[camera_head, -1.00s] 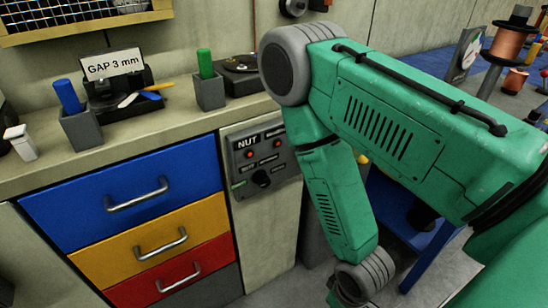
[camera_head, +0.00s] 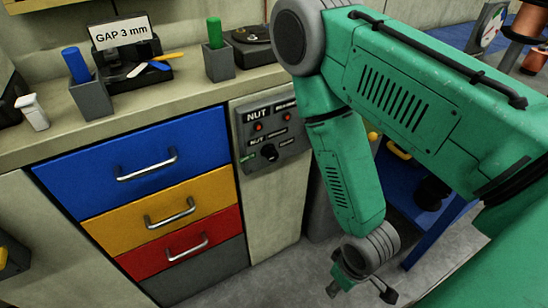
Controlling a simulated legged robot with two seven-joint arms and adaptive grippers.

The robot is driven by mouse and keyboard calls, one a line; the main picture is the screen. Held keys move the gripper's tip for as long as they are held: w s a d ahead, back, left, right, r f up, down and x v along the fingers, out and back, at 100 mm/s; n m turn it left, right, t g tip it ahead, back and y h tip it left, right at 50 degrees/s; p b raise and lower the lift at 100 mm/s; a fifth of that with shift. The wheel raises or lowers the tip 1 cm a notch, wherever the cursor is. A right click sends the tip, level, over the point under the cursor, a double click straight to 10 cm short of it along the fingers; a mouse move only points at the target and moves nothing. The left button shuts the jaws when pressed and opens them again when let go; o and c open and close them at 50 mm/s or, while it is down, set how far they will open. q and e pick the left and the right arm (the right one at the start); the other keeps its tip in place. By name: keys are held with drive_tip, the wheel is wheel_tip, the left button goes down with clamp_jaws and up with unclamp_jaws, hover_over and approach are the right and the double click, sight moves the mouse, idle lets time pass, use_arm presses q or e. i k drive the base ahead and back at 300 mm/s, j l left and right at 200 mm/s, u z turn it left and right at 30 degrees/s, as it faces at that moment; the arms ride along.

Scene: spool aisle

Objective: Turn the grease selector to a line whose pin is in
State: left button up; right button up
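A grey control panel (camera_head: 265,130) is set in the cabinet front, right of the drawers. It has a "NUT" label, red lights and other labels too small to read. A black knob (camera_head: 270,152) sits low on it, with a small green label to its left. I cannot tell exactly which label the knob points to. No pin can be made out clearly. My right gripper (camera_head: 360,288) hangs low at the bottom, right of the panel and well apart from it. Its fingers look spread and empty. My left gripper is not in view.
The countertop holds a blue cylinder (camera_head: 75,65) and a green cylinder (camera_head: 214,33) in grey holders, and a "GAP 3 mm" sign (camera_head: 121,32). Blue, yellow, red and grey drawers (camera_head: 130,160) are shut. A blue stand (camera_head: 425,210) is behind my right arm.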

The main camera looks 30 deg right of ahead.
sight(269, 152)
drive_tip(key=i+l, duration=0.15)
drive_tip(key=l, duration=0.2)
drive_tip(key=i+l, duration=0.1)
drive_tip(key=l, duration=0.2)
drive_tip(key=i+l, duration=0.15)
drive_tip(key=l, duration=0.2)
drive_tip(key=i+l, duration=0.15)
drive_tip(key=l, duration=0.15)
